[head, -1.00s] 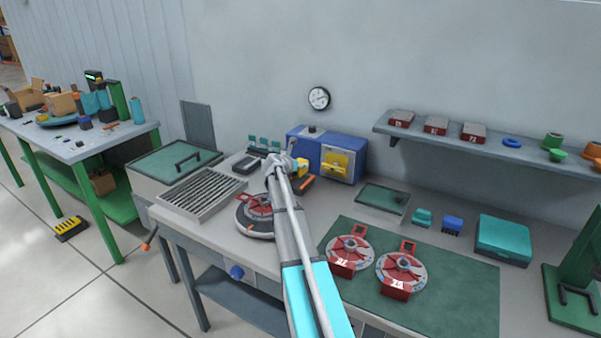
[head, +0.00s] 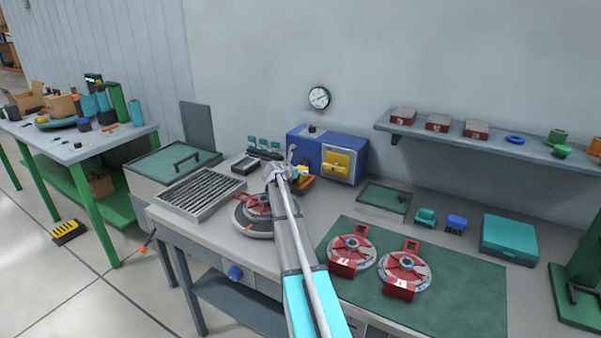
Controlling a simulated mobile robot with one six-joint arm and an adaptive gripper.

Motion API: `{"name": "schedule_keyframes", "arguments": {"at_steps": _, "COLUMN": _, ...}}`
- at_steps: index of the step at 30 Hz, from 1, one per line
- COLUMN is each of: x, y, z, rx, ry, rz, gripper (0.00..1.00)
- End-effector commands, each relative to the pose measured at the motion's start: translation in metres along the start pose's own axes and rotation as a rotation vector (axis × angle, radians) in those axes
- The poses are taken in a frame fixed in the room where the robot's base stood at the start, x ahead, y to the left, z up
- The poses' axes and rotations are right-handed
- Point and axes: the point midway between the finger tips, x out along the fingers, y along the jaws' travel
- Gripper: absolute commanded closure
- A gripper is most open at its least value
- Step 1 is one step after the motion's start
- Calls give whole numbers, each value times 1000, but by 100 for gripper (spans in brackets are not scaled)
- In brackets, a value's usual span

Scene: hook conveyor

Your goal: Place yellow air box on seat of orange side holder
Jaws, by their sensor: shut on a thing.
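My gripper (head: 292,172) is at the far end of my arm, over the back of the table in front of the blue machine. It is shut on the yellow air box (head: 303,170), which shows only as a small yellow patch beyond the fingers. The orange side holder (head: 304,184) is close below and to the right of the gripper, partly covered by it. The seat is hidden, and I cannot tell whether the box touches it.
The blue machine (head: 312,150) with a yellow front panel stands just behind. A round red-and-grey fixture (head: 250,215) lies under my arm. A slotted tray (head: 200,192) is to the left. Two red discs lie on the green mat (head: 450,300) at right.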

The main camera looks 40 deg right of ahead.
Motion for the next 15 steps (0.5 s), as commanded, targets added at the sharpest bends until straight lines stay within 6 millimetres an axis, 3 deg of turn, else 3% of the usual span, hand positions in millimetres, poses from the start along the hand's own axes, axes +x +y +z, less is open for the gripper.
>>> {"name": "schedule_keyframes", "arguments": {"at_steps": 4, "x": 2, "y": 0, "z": -3, "rx": 0, "ry": 0, "rz": 0, "gripper": 92}}
{"name": "schedule_keyframes", "arguments": {"at_steps": 5, "x": 1, "y": 0, "z": -3, "rx": 0, "ry": 0, "rz": 0, "gripper": 28}}
{"name": "schedule_keyframes", "arguments": {"at_steps": 9, "x": 1, "y": 0, "z": -2, "rx": 0, "ry": 0, "rz": 0, "gripper": 2}}
{"name": "schedule_keyframes", "arguments": {"at_steps": 15, "x": 1, "y": 0, "z": -2, "rx": 0, "ry": 0, "rz": -1, "gripper": 0}}
